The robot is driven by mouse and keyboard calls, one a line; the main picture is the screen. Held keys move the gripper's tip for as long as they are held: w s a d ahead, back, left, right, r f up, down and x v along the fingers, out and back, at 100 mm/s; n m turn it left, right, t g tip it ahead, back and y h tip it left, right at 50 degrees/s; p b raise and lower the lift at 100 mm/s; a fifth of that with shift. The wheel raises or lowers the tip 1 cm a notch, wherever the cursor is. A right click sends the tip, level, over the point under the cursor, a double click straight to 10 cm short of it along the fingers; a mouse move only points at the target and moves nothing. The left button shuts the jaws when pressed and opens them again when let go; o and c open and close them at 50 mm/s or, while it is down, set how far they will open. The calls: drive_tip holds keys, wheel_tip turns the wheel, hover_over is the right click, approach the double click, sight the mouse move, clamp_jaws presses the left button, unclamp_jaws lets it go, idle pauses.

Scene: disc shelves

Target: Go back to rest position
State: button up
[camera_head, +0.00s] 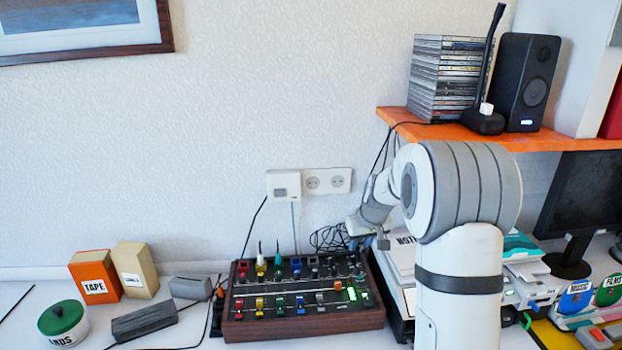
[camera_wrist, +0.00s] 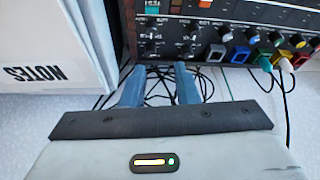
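My gripper (camera_head: 367,238) is at the right rear of the mixer panel (camera_head: 300,325), in front of the wall. In the wrist view my gripper (camera_wrist: 158,80) shows two blue-grey fingers standing apart, with nothing between them. Black cables (camera_wrist: 160,95) lie beyond and below the fingers. The mixer panel (camera_wrist: 255,18) fills the upper right of that view, with knobs and plugged cables. A white box marked NOTES (camera_wrist: 55,50) stands at the left. My arm hides part of the desk in the head view.
An orange shelf (camera_head: 550,143) holds a stack of disc cases (camera_head: 447,80), a microphone and a black speaker (camera_head: 527,82) above my arm. A monitor (camera_head: 585,190) and coloured devices stand at the right. Tape box (camera_head: 95,275), tan box (camera_head: 134,270) and round tin (camera_head: 62,322) stand left.

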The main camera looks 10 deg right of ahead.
drive_tip(key=s+a+r, duration=0.2)
drive_tip(key=s+r, duration=0.2)
drive_tip(key=s, duration=0.4)
drive_tip(key=s+a+r, duration=0.2)
drive_tip(key=s+r, duration=0.3)
drive_tip(key=s, duration=0.3)
drive_tip(key=s+a+m+g+p, duration=0.1)
drive_tip(key=s+a+p, duration=0.1)
drive_tip(key=s, duration=1.7)
drive_tip(key=shift+m+g+h, duration=0.3)
drive_tip(key=shift+m+h, duration=0.1)
drive_tip(key=shift+w, duration=0.15)
